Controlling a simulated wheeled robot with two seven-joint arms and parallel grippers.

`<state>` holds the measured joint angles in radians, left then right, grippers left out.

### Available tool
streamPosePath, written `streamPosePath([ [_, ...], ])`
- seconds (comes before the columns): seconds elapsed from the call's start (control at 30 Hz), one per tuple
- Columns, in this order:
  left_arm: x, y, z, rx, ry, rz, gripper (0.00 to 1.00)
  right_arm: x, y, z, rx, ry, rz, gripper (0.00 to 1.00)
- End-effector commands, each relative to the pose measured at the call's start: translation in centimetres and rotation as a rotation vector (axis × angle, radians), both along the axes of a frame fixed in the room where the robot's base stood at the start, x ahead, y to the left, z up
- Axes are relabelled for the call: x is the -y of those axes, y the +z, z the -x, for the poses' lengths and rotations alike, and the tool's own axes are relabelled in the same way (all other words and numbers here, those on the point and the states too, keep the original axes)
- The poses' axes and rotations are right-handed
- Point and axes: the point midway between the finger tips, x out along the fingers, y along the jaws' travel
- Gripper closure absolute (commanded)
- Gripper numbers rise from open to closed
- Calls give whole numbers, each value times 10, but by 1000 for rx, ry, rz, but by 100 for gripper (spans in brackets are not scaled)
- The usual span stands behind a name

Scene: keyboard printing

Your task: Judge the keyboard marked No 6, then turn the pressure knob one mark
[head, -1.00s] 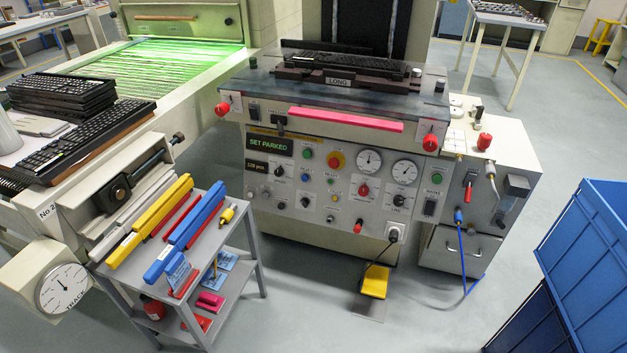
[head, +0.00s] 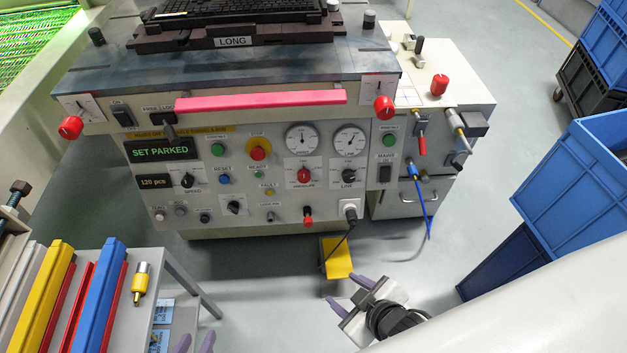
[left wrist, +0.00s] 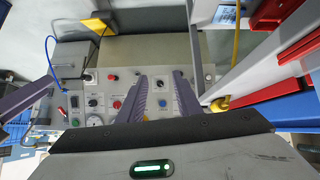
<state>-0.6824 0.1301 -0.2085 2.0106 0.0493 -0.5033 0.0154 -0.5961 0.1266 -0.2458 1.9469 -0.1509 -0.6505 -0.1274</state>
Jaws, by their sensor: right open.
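A black keyboard (head: 215,10), cut off by the top edge, lies on a dark block marked LONG (head: 232,42) on the machine. I see no No 6 mark. On the front panel, a red knob (head: 304,175) sits under the left dial gauge (head: 301,138); its label is too small to read. It appears in the left wrist view too (left wrist: 117,104). My left gripper (head: 195,343) shows only its purple fingertips at the bottom edge, apart and empty, well short of the panel. My right gripper (head: 350,293) is open and empty, low, near the yellow pedal.
The display reads SET PARKED (head: 160,150). A pink bar (head: 260,101) runs along the machine's front edge. A rack with yellow and blue bars (head: 97,295) stands at lower left. Blue crates (head: 575,175) stand at right. A yellow pedal (head: 337,258) is on the floor.

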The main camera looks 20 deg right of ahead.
Motion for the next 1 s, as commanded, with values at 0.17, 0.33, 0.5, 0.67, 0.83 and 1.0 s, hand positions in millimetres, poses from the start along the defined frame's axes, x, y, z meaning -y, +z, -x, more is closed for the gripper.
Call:
streamPosePath([
  [0.17,9,-65,5,5,3,45,69,45,-80,-51,-27,247,571,52],
  [0.33,14,-74,3,16,6,71,69,72,-73,-119,-20,561,1287,52],
  [0.5,15,-77,2,21,7,79,69,42,-46,-182,27,889,1943,52],
  [0.67,15,-79,1,25,8,84,69,9,-30,-213,33,1056,2364,52],
  [0.83,16,-81,1,24,8,87,69,-6,-24,-225,28,1114,2540,52],
  [1.0,17,-88,4,4,2,84,69,-2,-24,-246,27,1115,2552,52],
])
